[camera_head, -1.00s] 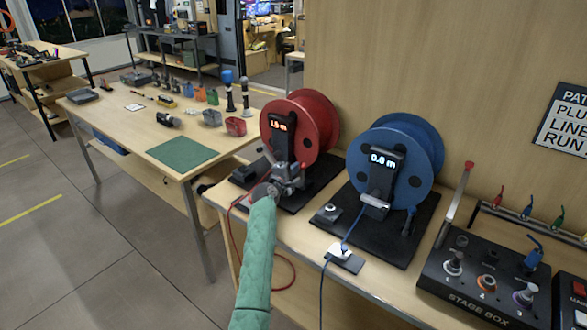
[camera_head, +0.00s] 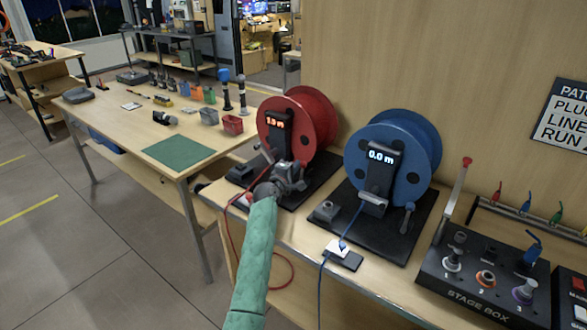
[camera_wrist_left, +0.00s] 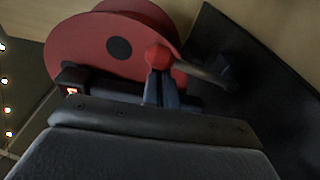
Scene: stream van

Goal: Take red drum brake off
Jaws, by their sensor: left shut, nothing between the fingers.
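The red drum (camera_head: 312,120) stands on a black base plate on the bench, with a lit display (camera_head: 278,122) on its post. My left gripper (camera_head: 289,176) is in front of this drum, low by its post, and is shut with nothing held. In the left wrist view, a red ball knob (camera_wrist_left: 158,56) on a grey lever rod (camera_wrist_left: 203,73) shows right at the tips of my shut fingers (camera_wrist_left: 161,92). The knob is not between the fingers; whether they touch it I cannot tell. The red drum (camera_wrist_left: 90,48) fills the view behind. My right gripper is not in view.
A blue drum (camera_head: 392,150) reading 0.0 m stands close on the right. A stage box (camera_head: 480,275) with knobs is farther right. A red cable (camera_head: 291,270) loops below the bench edge. A table (camera_head: 130,120) with a green mat (camera_head: 178,151) is at left.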

